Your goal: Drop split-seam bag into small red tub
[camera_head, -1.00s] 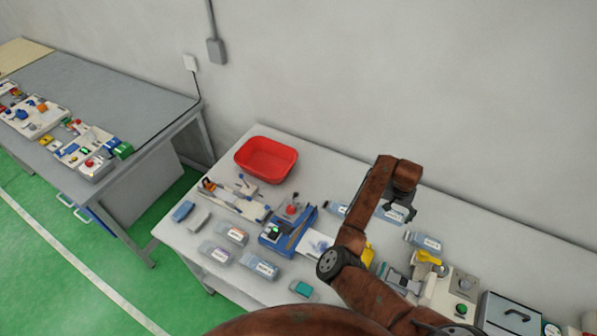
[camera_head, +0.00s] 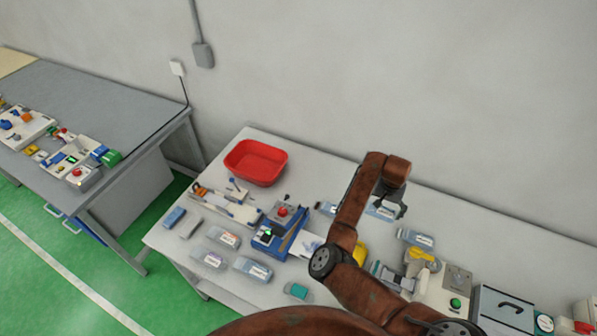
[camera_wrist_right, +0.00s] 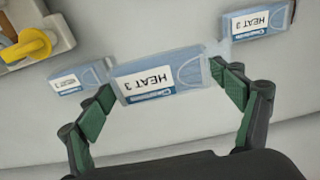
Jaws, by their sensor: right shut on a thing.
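The small red tub (camera_head: 256,162) stands empty at the back left of the near table. My right gripper (camera_head: 390,208) is low over the back of this table, to the right of the tub. In the right wrist view its fingers (camera_wrist_right: 165,82) are shut on the ends of a clear blue bag (camera_wrist_right: 155,84) labelled HEAT 3. The bag's right end has a pale, ragged edge; I cannot tell for sure that this is a split seam. The bag also shows beneath the gripper in the head view (camera_head: 379,212). My left gripper is not in view.
Similar bags lie on both sides, one left (camera_head: 326,209) and one right (camera_head: 416,238) of the held one. A blue device with a red button (camera_head: 282,211) and several pouches lie in front of the tub. A grey switch box (camera_head: 455,290) stands at right.

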